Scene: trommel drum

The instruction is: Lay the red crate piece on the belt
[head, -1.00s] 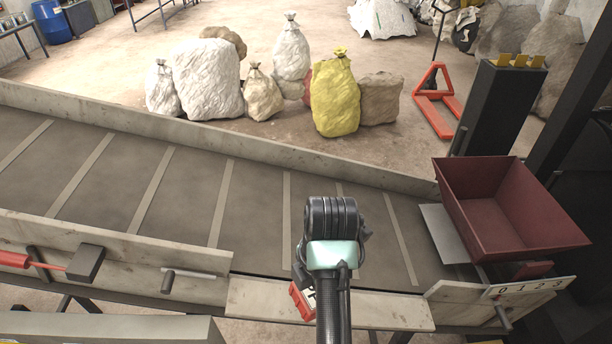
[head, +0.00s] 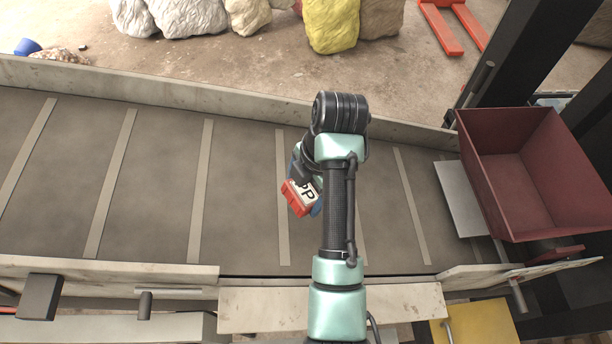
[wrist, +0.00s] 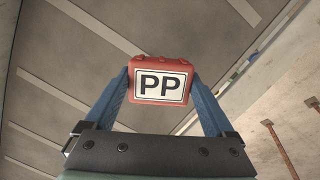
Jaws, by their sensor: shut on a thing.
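The red crate piece (head: 295,204) with a white "PP" label is held by my gripper (head: 306,203) over the belt (head: 240,190). In the wrist view the red crate piece (wrist: 160,61) sits between the two blue fingers of my gripper (wrist: 161,84), label facing the camera. The fingers are shut on its sides. The grey-brown belt with pale cross strips also shows in the wrist view (wrist: 75,60). My arm hides part of the belt in the head view. The height of the piece above the belt is hard to tell.
A dark red hopper (head: 525,180) stands at the belt's right end. A pale wall (head: 200,95) runs along the far side and a lower board (head: 330,308) along the near side. A yellow thing (head: 460,330) is at the bottom right. The belt left of my gripper is clear.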

